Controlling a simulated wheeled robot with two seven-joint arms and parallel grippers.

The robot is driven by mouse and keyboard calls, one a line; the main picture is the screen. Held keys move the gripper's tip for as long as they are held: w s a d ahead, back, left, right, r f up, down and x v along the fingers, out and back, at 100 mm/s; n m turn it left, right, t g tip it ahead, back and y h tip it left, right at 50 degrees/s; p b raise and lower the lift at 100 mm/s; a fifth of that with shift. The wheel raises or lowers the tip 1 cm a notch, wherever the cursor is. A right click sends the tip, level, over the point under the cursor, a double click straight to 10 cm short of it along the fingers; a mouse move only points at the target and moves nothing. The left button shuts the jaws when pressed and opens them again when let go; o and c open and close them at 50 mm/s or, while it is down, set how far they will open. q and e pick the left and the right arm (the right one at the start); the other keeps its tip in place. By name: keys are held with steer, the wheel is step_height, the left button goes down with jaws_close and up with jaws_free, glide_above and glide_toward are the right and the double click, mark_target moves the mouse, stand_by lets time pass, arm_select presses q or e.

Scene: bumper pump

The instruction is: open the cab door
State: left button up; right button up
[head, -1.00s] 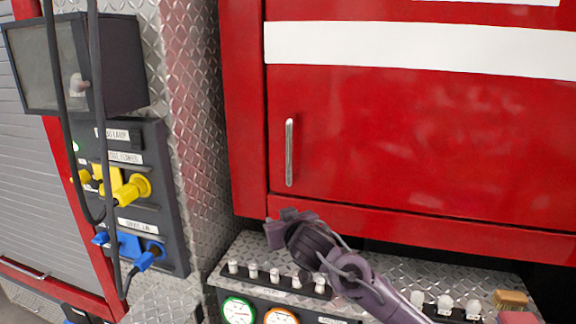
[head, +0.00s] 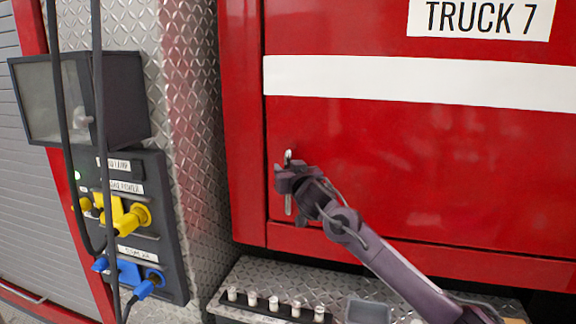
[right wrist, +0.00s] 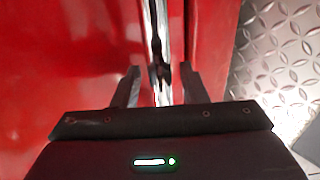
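The red cab door (head: 430,150) is shut, with a white stripe across it and a "TRUCK 7" label above. Its upright silver handle (head: 288,206) is near the door's left edge. My right gripper (head: 284,178) is at the handle and hides its middle; the handle's top and lower end show. In the right wrist view the fingers of my right gripper (right wrist: 160,84) are apart, one on each side of the handle (right wrist: 158,45), with gaps showing beside it. My left gripper is not in view.
A diamond-plate ledge (head: 250,280) with a row of small switches (head: 273,304) lies below the door. A panel with yellow and blue plugs (head: 140,215), a dark box (head: 100,95) and hanging cables (head: 97,130) stand at the left.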

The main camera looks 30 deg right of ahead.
steer(key=shift+w, duration=0.1)
jaws_close()
steer(key=shift+a+f, duration=0.1)
stand_by(0.3)
